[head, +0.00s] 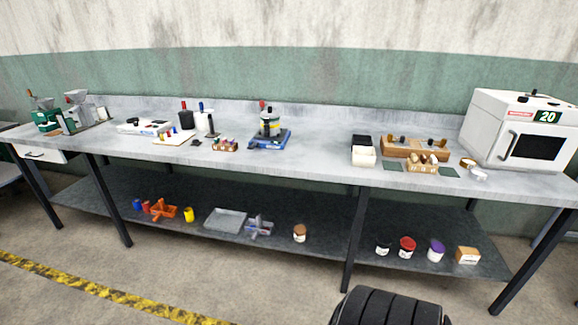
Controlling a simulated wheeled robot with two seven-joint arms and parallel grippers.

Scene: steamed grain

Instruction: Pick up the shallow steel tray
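A shallow grey rectangular tray (226,222), which looks like steel, lies on the lower shelf of the long workbench. It sits left of the shelf's middle. A grey-blue item (259,227) stands just to its right, and a yellow cylinder (189,214) is to its left. The tray looks flat and empty. Neither of my grippers shows in the head view.
The grey benchtop (320,160) above the shelf carries grinders, a blue-based device (270,132), wooden racks and a white oven (517,132). Bench legs (353,240) stand at the front. Orange holders (163,209) and jars (300,233) share the shelf.

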